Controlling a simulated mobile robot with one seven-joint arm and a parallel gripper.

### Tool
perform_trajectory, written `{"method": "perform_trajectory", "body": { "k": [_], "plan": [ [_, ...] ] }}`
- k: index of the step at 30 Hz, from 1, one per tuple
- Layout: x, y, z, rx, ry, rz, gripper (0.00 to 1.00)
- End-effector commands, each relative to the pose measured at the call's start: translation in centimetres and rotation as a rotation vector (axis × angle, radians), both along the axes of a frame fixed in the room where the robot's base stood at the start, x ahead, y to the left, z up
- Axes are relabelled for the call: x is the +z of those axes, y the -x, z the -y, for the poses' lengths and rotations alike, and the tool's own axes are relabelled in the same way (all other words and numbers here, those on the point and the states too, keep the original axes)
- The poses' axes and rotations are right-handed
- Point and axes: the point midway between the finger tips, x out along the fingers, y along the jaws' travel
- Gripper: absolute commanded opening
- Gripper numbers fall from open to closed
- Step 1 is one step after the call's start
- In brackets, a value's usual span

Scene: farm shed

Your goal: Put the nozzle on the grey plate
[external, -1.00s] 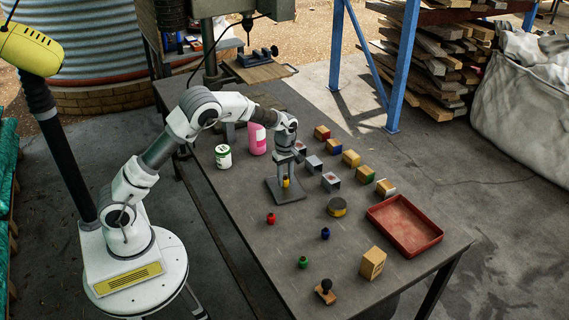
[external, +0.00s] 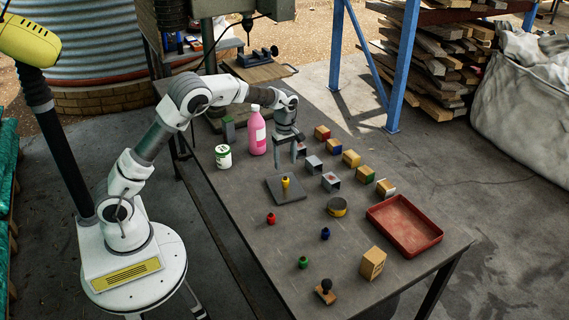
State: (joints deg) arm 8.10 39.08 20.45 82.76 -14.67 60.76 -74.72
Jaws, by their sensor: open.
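A small yellow nozzle (external: 286,183) stands upright on the dark grey square plate (external: 284,196) on the table. My gripper (external: 286,158) is open and empty, raised above and behind the nozzle, apart from it. Other small nozzle-like pieces stand on the bare table in front of the plate: a red one (external: 271,218), a blue one (external: 325,233) and a green one (external: 303,262).
A pink bottle (external: 256,135) and a white-green can (external: 223,157) stand left of my gripper. Several small boxes (external: 351,158) stand in rows to the right. A red tray (external: 404,225), a round tin (external: 337,207), a cardboard box (external: 373,263) and a stamp (external: 325,291) occupy the front right.

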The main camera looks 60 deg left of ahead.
Motion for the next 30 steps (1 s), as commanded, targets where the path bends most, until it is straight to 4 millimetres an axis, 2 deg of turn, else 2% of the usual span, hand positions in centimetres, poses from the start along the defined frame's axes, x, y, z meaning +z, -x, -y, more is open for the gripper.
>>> {"method": "perform_trajectory", "body": {
  "k": [1,3,10,14,17,21,30],
  "plan": [
    [1.3,0.0,0.0,0.000,0.000,0.003,0.64],
    [2.3,0.0,0.0,0.000,0.000,0.002,0.64],
    [4.4,0.2,0.0,-0.010,0.002,0.006,0.64],
    [6.5,1.5,0.2,-0.076,0.018,0.032,0.64],
    [9.1,3.5,0.6,-0.175,0.033,0.069,0.64],
    [12.7,7.1,1.2,-0.347,0.043,0.131,0.64],
    [17.8,15.8,2.9,-0.738,-0.005,0.261,0.64]
  ]
}}
